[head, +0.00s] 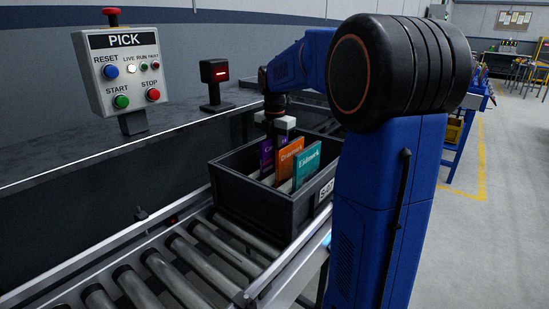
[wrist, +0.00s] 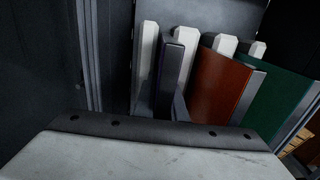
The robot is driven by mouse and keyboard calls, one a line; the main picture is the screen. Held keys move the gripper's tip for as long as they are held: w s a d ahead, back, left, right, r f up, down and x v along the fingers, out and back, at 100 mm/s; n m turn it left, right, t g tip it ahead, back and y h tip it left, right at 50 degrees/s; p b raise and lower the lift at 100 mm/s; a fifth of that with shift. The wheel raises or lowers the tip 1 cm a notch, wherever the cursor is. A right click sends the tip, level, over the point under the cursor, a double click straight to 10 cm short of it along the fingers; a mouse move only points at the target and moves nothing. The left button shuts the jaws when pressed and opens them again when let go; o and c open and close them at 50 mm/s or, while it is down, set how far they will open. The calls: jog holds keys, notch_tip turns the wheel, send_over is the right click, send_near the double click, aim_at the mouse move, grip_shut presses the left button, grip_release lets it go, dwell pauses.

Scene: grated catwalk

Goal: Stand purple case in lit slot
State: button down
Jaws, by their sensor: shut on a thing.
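The purple case (head: 266,158) stands upright in the left part of a black bin (head: 256,203), under my gripper (head: 276,139). In the wrist view the purple case (wrist: 172,70) shows dark and edge-on, between two white dividers (wrist: 147,45). My gripper is shut on it; the fingers are mostly hidden behind the gripper body. I cannot tell whether the case's bottom touches the bin floor. No lit slot can be made out in either view.
An orange case (head: 289,158) and a teal case (head: 308,164) lean in slots to the right. The bin sits on a roller conveyor (head: 190,262). A PICK button panel (head: 123,70) and a small black box with a red light (head: 215,78) stand behind.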

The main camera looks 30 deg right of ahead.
jog(key=shift+f, duration=0.1)
jog(key=c, duration=1.8)
grip_release()
jog(key=r, duration=1.7)
jog(key=shift+w+a+r, duration=0.1)
jog(key=shift+a+r, duration=0.05)
jog(key=shift+a, duration=0.05)
